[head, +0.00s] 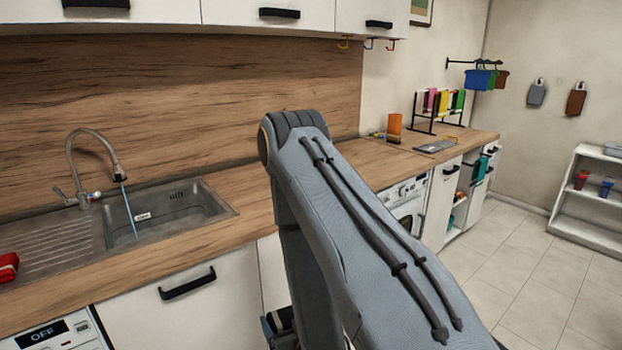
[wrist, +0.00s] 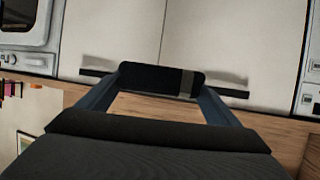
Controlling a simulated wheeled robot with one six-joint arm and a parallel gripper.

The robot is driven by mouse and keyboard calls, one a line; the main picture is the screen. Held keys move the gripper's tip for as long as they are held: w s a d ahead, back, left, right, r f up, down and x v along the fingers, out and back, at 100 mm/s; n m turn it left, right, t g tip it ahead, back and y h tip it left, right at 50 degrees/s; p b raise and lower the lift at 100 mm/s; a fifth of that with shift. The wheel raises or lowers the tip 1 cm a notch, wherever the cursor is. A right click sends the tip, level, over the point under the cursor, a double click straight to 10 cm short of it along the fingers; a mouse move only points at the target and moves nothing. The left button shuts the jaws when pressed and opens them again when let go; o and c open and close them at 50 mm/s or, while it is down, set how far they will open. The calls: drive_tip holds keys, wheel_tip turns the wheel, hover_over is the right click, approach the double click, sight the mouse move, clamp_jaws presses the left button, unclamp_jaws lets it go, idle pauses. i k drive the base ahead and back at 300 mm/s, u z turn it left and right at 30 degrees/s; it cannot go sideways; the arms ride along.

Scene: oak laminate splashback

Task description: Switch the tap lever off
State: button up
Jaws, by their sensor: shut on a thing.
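The tap (head: 76,146) has a curved metal spout and stands behind the sink (head: 220,208) at the left of the head view. A thin blue water stream (head: 128,210) runs from its spout into the basin. The tap lever (head: 60,192) appears at the left of the tap's base, small in the picture; red and blue marks show on the right side of the base. My gripper (wrist: 160,88) is well away from the tap, low in front of the cabinets. It is shut on a black bar-shaped thing (wrist: 150,77) with a grey band.
My arm crosses the middle of the head view and hides part of the counter (head: 255,195). A red item (head: 8,267) lies left of the sink. A small white item (head: 142,216) shows in the basin. Cabinet doors (head: 190,305) stand below; open tiled floor (head: 530,275) lies right.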

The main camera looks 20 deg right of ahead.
sight(68, 201)
drive_tip(key=z, duration=0.6)
drive_tip(key=i, duration=0.85)
drive_tip(key=z, duration=0.05)
